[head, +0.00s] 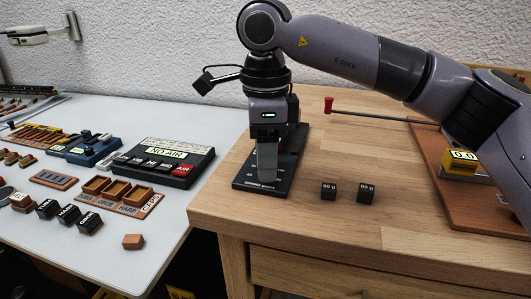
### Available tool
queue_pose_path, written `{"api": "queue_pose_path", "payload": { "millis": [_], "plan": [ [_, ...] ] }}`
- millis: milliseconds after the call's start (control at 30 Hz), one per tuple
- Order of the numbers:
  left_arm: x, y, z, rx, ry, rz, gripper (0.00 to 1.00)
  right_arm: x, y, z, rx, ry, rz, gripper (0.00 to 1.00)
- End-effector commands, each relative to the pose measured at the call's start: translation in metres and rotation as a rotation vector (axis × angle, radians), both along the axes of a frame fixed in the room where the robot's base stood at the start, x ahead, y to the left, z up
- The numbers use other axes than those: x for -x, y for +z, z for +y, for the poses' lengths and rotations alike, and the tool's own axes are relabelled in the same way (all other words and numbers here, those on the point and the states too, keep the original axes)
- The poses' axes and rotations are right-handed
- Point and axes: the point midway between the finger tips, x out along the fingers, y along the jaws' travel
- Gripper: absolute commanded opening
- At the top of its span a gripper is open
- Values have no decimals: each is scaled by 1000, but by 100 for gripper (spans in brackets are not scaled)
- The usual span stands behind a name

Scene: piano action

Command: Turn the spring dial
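No dial face shows clearly, so I cannot tell where the spring dial is. My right gripper (266,178) points straight down over a dark flat panel (245,184) on the wooden desk. Its fingers hide the middle of the panel, and I cannot tell whether they touch it. The fingers show as one grey block, so any gap between them or thing held is hidden. A bit of red shows on the panel behind the gripper. My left gripper is not in view.
The white table (185,215) holds a "NO AIR" box (160,165) and trays.

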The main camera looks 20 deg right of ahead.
Motion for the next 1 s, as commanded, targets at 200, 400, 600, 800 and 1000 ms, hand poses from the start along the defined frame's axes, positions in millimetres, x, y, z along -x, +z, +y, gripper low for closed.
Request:
{"api": "queue_pose_path", "payload": {
  "millis": [200,400,600,800,1000],
  "plan": [
    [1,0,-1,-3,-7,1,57,0,0,0,0,1,0,57],
    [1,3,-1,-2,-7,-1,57,0,10,0,-2,0,-1,57],
    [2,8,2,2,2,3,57,0,43,0,-2,0,-1,57],
    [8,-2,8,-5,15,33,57,0,67,0,-1,1,-1,57],
    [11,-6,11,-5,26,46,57,0,72,0,-1,1,0,57]
  ]
}}
